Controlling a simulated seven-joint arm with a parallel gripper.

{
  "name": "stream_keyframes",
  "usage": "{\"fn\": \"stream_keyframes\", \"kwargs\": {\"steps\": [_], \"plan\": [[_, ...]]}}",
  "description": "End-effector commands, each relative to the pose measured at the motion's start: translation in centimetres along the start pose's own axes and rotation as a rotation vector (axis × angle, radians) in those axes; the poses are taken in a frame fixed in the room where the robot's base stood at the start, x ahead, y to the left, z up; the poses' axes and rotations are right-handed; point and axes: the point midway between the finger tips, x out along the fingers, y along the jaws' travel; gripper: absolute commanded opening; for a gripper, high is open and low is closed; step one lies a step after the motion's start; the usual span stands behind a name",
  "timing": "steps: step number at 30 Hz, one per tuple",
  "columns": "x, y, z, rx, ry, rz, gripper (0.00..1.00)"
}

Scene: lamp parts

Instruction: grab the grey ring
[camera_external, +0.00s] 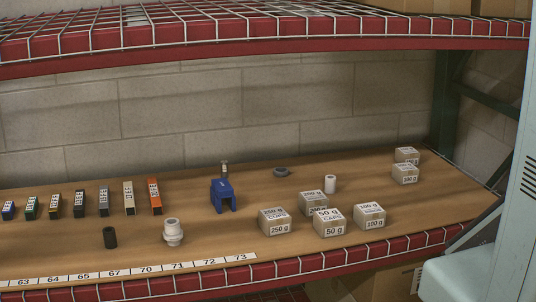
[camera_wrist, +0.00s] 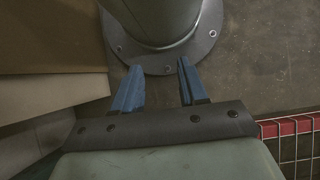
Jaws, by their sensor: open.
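A small dark grey ring (camera_external: 281,172) lies on the brown shelf board (camera_external: 330,255) towards the back, right of the blue block. My gripper (camera_wrist: 156,75) shows in the wrist view with two blue fingers apart and nothing between them. It points down over the floor and a round grey bolted base, away from the shelf board. The fingers do not show in the external view, and the ring does not show in the wrist view.
A blue block (camera_external: 222,196) stands left of the ring, and a white cylinder (camera_external: 330,184) stands right of it. Several weight boxes (camera_external: 274,222) sit in front and right. A white fitting (camera_external: 172,232) and black cylinder (camera_external: 110,238) stand nearer the front. A wire-topped red shelf (camera_external: 250,45) hangs above.

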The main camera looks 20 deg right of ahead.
Motion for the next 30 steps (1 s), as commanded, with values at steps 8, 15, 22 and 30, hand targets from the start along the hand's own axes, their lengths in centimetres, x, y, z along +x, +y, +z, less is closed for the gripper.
{"fn": "stream_keyframes", "kwargs": {"steps": [8, 15, 22, 30], "plan": [[0.0, 0.0, 0.0, 0.0, 0.0, 0.0, 0.43], [0.0, 0.0, 0.0, 0.0, 0.0, 0.0, 0.24], [0.0, 0.0, -0.1, -0.002, 0.002, 0.001, 0.24], [-0.5, -2.1, -3.8, -0.102, 0.078, 0.051, 0.24]]}}
